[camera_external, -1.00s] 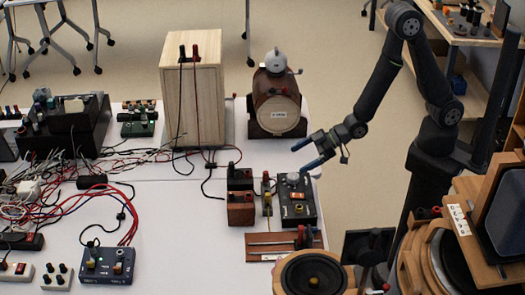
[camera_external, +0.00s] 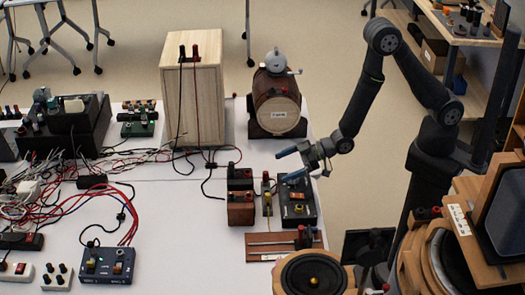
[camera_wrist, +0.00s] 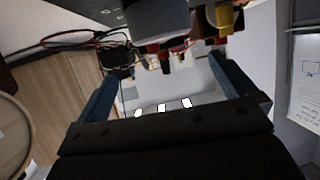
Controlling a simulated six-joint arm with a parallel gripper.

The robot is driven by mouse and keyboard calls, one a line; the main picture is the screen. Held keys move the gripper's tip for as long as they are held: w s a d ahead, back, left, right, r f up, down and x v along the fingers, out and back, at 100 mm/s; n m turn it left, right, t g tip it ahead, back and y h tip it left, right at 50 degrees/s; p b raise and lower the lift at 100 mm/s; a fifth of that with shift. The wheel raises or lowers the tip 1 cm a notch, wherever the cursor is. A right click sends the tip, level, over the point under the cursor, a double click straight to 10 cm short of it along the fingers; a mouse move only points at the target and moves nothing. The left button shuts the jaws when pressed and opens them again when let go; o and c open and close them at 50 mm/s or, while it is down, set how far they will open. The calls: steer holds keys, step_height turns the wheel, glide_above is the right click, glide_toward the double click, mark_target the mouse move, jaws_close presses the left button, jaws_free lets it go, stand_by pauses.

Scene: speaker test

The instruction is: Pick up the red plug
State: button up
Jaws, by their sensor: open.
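A red plug (camera_external: 196,51) stands beside a black plug (camera_external: 183,52) on top of the tall wooden box (camera_external: 194,105), with leads hanging down its front. Other small red parts show on the table devices, so I cannot tell for sure which one is the task's plug. My gripper (camera_external: 283,166) is open, above the right side of the table and near the small black device (camera_external: 298,208). It is well apart from the wooden box. In the wrist view the two blue fingers of my gripper (camera_wrist: 163,66) are spread with nothing held between them; dark and red parts lie beyond them, too blurred to name.
A wooden barrel-like device (camera_external: 275,110) stands behind the gripper. Brown blocks (camera_external: 240,208) and a wooden slide board (camera_external: 275,247) lie close by. Tangled red and black wires (camera_external: 60,190) cover the left table. The white table's middle (camera_external: 175,225) is mostly clear.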

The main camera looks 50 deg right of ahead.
steer(key=shift+w+a, duration=0.1)
steer(key=c, duration=1.2)
